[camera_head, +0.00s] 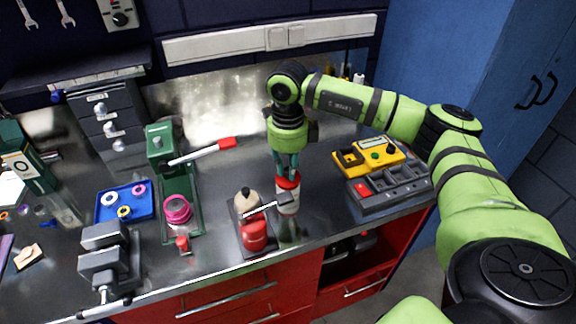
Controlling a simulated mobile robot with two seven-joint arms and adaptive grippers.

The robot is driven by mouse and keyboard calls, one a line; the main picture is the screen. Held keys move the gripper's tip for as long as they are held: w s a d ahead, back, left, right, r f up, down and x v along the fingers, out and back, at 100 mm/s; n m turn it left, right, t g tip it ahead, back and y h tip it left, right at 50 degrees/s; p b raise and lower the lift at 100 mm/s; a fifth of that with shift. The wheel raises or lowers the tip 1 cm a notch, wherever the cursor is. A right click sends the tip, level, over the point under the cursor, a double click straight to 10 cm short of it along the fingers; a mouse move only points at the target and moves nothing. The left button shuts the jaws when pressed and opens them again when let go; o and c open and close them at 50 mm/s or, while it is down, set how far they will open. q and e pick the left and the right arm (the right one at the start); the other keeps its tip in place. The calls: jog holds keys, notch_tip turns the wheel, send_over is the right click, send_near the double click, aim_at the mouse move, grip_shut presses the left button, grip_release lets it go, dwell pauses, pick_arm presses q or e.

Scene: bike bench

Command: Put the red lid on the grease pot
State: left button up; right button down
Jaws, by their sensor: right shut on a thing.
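My right gripper (289,174) points down from above, near the bench's front edge, and is shut on the red lid (288,182). The grease pot (288,202), a small pale cylinder, stands upright directly under the lid. The lid appears at the pot's mouth, but I cannot tell whether it is seated or just above it. The fingers partly hide the lid's top. My left gripper is not in view.
A yellow case (369,156) and grey organiser (390,188) stand right. A vise (108,255) and blue tray (125,204) are left.

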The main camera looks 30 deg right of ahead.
aim_at(288, 169)
dwell(0.5)
jog(key=shift+f+b, duration=0.65)
jog(key=shift+f, duration=0.05)
jog(key=c, duration=1.4)
grip_release()
jog(key=shift+r, duration=0.1)
notch_tip(288, 169, up, 11)
jog(key=p, duration=0.7)
